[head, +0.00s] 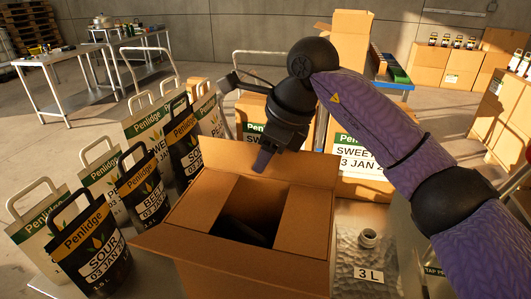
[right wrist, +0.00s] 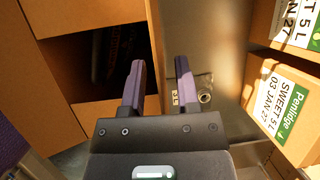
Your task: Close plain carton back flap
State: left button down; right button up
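The plain carton (head: 250,265) stands in the middle of the head view with its top open. Its two side flaps are folded inward, leaving a dark gap between them, and the near flap (head: 185,248) sticks outward. The back flap (head: 303,168) stands raised at the far side. My right gripper (head: 264,160) hangs pointing down beside the back flap. In the right wrist view, its two purple fingers (right wrist: 158,70) are apart, with a cardboard edge near the left finger; I cannot tell if they touch it. My left gripper is not in view.
Several labelled Penlidge bags (head: 92,250) stand close on the left. Labelled cartons (head: 352,150) stand behind the plain carton. A clear container (head: 367,238) with a "3 L" tag is at the right on the metal surface.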

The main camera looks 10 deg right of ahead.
aim_at(255, 174)
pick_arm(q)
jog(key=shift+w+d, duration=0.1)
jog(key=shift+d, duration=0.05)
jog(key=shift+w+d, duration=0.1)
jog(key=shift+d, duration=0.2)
pick_arm(e)
grip_shut()
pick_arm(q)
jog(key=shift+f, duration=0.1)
